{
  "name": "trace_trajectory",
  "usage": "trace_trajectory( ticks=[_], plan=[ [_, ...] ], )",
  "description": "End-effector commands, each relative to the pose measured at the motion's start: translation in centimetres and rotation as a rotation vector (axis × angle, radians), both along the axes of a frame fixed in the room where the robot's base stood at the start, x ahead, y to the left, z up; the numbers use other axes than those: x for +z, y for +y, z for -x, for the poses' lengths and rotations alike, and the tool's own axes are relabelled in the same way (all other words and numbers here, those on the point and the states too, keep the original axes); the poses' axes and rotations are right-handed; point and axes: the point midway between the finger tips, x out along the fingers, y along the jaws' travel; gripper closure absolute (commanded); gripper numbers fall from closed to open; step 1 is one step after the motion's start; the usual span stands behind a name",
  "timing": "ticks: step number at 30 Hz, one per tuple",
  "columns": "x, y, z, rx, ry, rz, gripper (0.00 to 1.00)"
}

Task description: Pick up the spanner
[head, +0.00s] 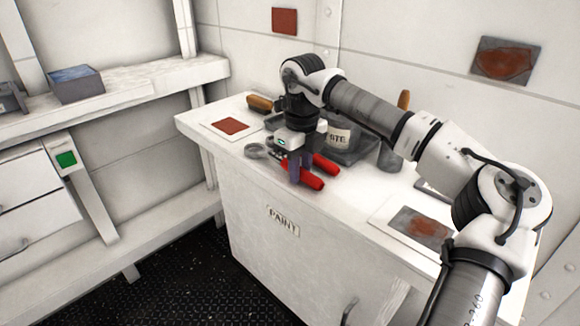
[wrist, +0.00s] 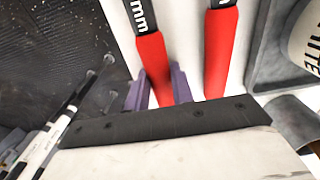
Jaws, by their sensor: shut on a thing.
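A spanner with a red grip (head: 310,182) and a dark shaft marked "mm" lies along the white worktop (head: 230,148). The grip also shows in the wrist view (wrist: 152,58). A second red-gripped tool (head: 326,164) lies beside it on the far side, also marked "mm", and shows in the wrist view (wrist: 220,50). My gripper (head: 299,172) points down with its purple fingers shut around the nearer red grip; they also show in the wrist view (wrist: 160,90). The heads of both tools are not clear. I cannot tell whether the held one touches the worktop.
Behind the tools stands a dark tray (head: 367,152) with a labelled paint pot (head: 339,137). A grey ring (head: 256,151), a red-brown square card (head: 230,126) and a brown-handled brush (head: 260,102) lie left.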

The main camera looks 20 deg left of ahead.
Motion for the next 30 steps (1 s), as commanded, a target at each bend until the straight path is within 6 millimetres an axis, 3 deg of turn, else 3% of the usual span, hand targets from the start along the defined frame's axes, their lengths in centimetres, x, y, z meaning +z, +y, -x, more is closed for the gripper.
trace_trajectory(
  ticks=[8,13,17,24,30],
  plan=[
    [0.8,0.0,0.0,-0.001,-0.002,0.0,1.0],
    [3.0,0.1,0.0,0.0,-0.004,-0.002,1.0],
    [6.2,0.1,0.0,-0.001,-0.005,-0.001,1.0],
    [13.4,0.1,0.0,-0.001,-0.005,-0.001,1.0],
    [17.7,0.1,0.0,-0.001,-0.003,-0.001,1.0]
  ],
)
